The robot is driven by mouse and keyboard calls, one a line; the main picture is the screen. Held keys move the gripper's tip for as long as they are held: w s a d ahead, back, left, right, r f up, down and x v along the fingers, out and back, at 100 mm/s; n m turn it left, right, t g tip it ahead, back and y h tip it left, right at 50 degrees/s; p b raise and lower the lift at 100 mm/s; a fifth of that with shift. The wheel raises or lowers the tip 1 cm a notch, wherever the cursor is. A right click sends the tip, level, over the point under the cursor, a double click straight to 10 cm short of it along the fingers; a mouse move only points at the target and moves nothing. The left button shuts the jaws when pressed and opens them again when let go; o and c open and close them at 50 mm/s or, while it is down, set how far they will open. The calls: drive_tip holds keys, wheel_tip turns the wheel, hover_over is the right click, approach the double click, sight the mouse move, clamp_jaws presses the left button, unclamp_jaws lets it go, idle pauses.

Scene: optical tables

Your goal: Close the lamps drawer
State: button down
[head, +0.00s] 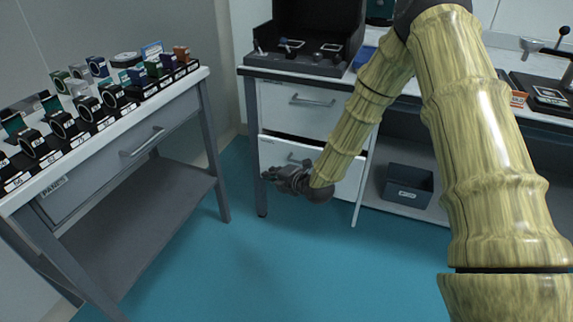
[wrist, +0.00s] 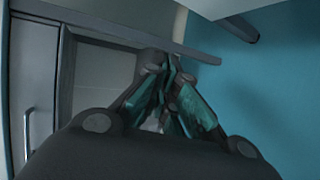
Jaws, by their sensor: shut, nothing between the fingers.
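In the head view, the white cabinet under the back bench has two drawers. The lower drawer (head: 347,186) stands partly open, with a dark gap above its front. No lamps label is readable on it, so I cannot confirm its name. My gripper (head: 270,175) is in front of the lower drawer's left part and hides some of its front and handle. In the wrist view my gripper (wrist: 170,68) has its fingers together, pointing at a grey edge. Whether they touch it I cannot tell.
The upper drawer (head: 280,108) looks closed. A side table (head: 140,200) with a drawer and several labelled optics stands at left. A dark bin (head: 408,184) sits on the shelf right of the drawers. The blue floor (head: 260,265) in front is clear.

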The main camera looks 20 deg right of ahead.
drive_tip(key=s+d+m+t+h+b, duration=0.3)
drive_tip(key=d+m+t+b, duration=0.1)
drive_tip(key=d+t+b, duration=0.15)
drive_tip(key=b, duration=0.4)
approach(281, 144)
drive_tip(key=w+a, duration=0.1)
drive_tip(key=a, duration=0.2)
drive_tip(key=shift+m+h, duration=0.3)
drive_tip(key=shift+w+d+b, duration=0.45)
drive_tip(key=shift+w+d, duration=0.05)
drive_tip(key=shift+w, duration=0.4)
drive_tip(key=shift+w+d+b, duration=0.45)
drive_tip(key=shift+w+d, duration=0.1)
drive_tip(key=shift+w, duration=0.3)
drive_tip(key=shift+w+p, duration=0.15)
drive_tip(key=shift+p, duration=0.55)
